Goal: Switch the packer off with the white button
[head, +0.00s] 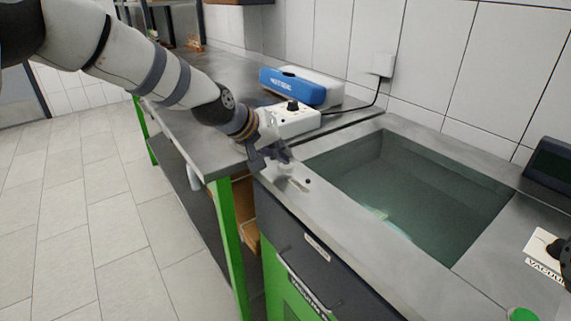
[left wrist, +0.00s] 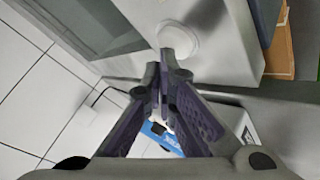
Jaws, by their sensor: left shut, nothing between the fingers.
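A round white button (left wrist: 181,36) shows in the left wrist view on a grey metal surface. In the head view, a pale fitting (head: 291,182) lies on the counter's front corner by my left gripper, which partly covers it. My left gripper (head: 284,158) is shut and empty, pointing down at this corner. In the left wrist view its fingertips (left wrist: 166,62) appear just beside the button's edge; I cannot tell whether they touch it. No thing is clearly marked as the packer.
A recessed basin (head: 400,190) lies right of my gripper. A white box with a black knob (head: 292,106) and a blue-and-white device (head: 293,84) stand behind it. A panel labelled VACUUM (head: 546,252) is at the far right. The tiled floor at left is clear.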

